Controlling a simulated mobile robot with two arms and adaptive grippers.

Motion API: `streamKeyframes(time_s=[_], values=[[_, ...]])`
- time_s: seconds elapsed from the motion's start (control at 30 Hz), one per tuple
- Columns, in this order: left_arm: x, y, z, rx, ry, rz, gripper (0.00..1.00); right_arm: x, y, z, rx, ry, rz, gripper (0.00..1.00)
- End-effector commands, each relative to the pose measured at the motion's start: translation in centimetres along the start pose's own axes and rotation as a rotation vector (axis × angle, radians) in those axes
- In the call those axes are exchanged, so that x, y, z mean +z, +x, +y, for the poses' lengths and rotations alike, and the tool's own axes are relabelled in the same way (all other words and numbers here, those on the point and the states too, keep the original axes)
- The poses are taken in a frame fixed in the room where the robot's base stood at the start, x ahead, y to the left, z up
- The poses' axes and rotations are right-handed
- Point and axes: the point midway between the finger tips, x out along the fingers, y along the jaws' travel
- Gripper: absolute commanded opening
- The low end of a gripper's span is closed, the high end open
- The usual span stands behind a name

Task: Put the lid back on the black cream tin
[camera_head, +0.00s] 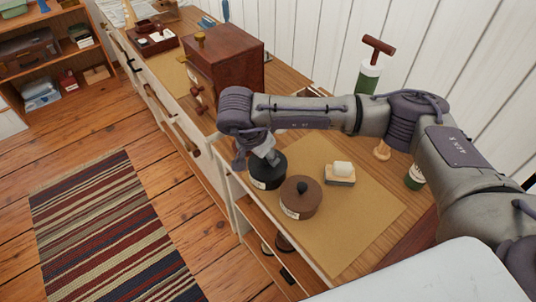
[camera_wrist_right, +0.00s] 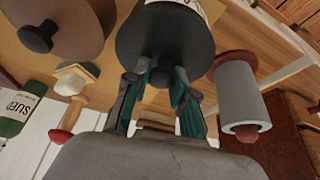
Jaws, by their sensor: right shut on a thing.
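The black cream tin (camera_head: 266,184) stands near the front edge of the tan mat, with a pale label on its side. Its black lid (camera_wrist_right: 165,32) is at the top of the tin; I cannot tell whether it is fully seated. My right gripper (camera_head: 262,156) is above the tin, and in the right wrist view its fingers (camera_wrist_right: 160,78) are shut around the knob of the lid. The fingers and wrist partly hide the lid in the head view. My left gripper is not in view.
A brown tin (camera_head: 301,200) with a dark knob stands close beside the black one. A reddish wooden box (camera_head: 225,65) stands behind. The mat's front right (camera_head: 350,235) is clear.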

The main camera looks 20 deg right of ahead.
Motion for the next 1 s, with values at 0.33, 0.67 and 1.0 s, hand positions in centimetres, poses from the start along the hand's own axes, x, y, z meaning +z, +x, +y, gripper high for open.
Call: streamKeyframes(time_s=[0.33, 0.67, 1.0], values=[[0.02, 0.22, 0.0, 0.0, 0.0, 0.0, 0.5, 0.0, -0.01, 0.01, 0.0, 0.0, 0.0, 0.0], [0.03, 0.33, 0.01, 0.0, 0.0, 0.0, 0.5, 0.01, 0.04, -0.01, 0.0, 0.0, 0.0, 0.0], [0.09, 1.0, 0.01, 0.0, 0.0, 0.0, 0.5, 0.09, 0.29, -0.03, -0.001, 0.0, 0.001, 0.0]])
